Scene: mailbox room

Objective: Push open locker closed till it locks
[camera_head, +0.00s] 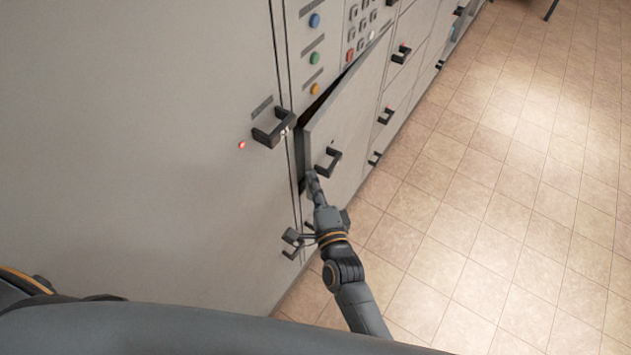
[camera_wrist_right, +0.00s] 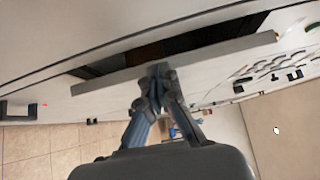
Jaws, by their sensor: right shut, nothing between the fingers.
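The open locker door (camera_head: 345,120) is light grey with a black handle (camera_head: 328,162). It stands slightly ajar, its left edge out from the cabinet front, with a dark gap behind it. In the right wrist view the door's edge (camera_wrist_right: 205,60) runs across the picture with the dark opening (camera_wrist_right: 150,50) above it. My right gripper (camera_head: 312,178) is shut and empty, its fingertips at the lower left part of the door, close to its edge. In the wrist view the fingertips (camera_wrist_right: 158,72) overlap the door's edge; whether they touch it is hard to tell. My left gripper is not in view.
A large grey cabinet panel (camera_head: 140,130) with a black handle (camera_head: 268,128) and a red light (camera_head: 242,145) fills the left. Coloured buttons (camera_head: 314,58) and a keypad (camera_head: 362,30) sit above the door. Tiled floor (camera_head: 480,200) on the right is clear.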

